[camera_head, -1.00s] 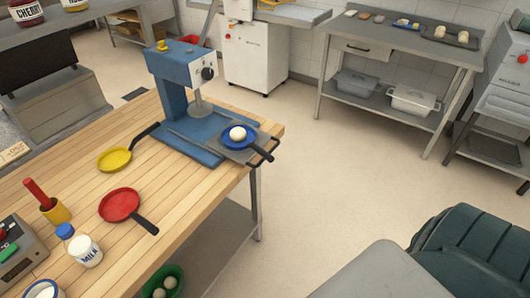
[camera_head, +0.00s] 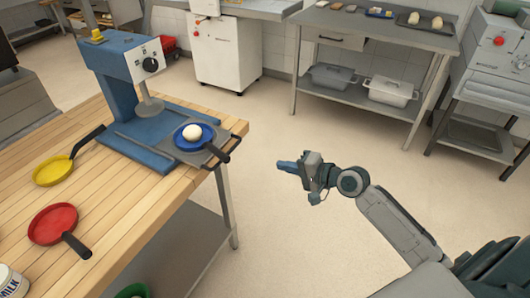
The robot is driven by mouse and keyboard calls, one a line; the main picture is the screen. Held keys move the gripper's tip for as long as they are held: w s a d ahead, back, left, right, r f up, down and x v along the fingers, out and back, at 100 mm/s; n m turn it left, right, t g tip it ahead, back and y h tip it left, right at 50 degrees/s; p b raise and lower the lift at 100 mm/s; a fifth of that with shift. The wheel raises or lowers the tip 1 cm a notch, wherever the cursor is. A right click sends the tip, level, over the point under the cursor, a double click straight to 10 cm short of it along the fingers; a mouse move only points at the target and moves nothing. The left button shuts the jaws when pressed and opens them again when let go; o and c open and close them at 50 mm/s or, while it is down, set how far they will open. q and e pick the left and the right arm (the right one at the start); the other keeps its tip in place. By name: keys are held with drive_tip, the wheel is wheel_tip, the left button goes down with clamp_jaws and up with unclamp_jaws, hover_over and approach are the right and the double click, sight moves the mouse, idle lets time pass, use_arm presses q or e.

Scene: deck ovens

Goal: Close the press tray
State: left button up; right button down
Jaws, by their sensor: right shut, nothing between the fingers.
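My left gripper is not in view.
The wooden table (camera_head: 130,215) also holds a yellow pan (camera_head: 53,171) and a red pan (camera_head: 52,224) on the left. A milk bottle (camera_head: 10,284) shows at the lower left. Open floor lies right of the table. A grey bench (camera_head: 380,28) stands at the back.

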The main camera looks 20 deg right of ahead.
wheel_tip(320, 180, up, 4)
drive_tip(key=s+a+y, duration=0.1)
drive_tip(key=s, duration=0.1)
drive_tip(key=p, duration=0.3)
approach(232, 150)
drive_tip(key=x, duration=0.6)
drive_tip(key=shift+w, duration=0.1)
drive_tip(key=shift+w+a, duration=0.15)
drive_tip(key=shift+w, duration=0.05)
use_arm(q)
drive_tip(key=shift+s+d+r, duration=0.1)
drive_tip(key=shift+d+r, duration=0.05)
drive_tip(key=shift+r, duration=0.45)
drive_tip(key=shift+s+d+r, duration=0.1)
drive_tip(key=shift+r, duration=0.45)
use_arm(e)
drive_tip(key=shift+f, duration=0.15)
drive_tip(key=shift+w+a, duration=0.1)
